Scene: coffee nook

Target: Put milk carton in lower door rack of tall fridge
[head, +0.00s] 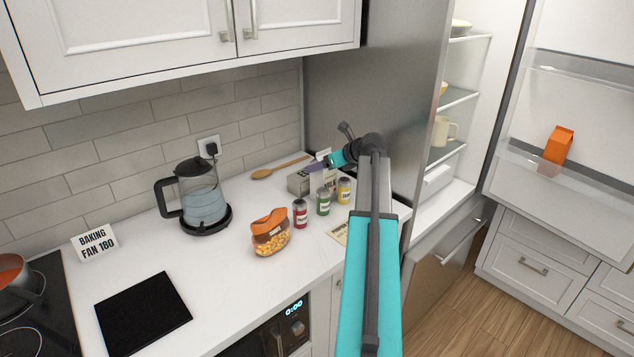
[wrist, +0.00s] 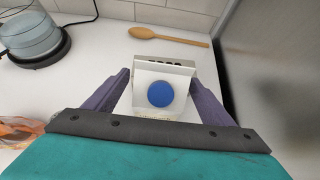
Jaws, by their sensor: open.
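The milk carton (wrist: 145,82), white with a round blue cap, stands on the counter between my gripper's fingers in the wrist view. In the head view a pale, lettered box (head: 299,183) shows at my gripper; it looks like this carton, partly covered by the gripper. My gripper (wrist: 160,98) is open, with a purple finger on each side of the carton and a visible gap at each side. It also shows in the head view (head: 317,167). The tall fridge (head: 385,75) has its door open at right. The lower door rack (head: 600,190) is clear-walled and holds an orange carton (head: 558,146).
A kettle (head: 199,195) is to the left, and a wooden spoon (head: 280,168) lies behind. The rack has free room beside the orange carton.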

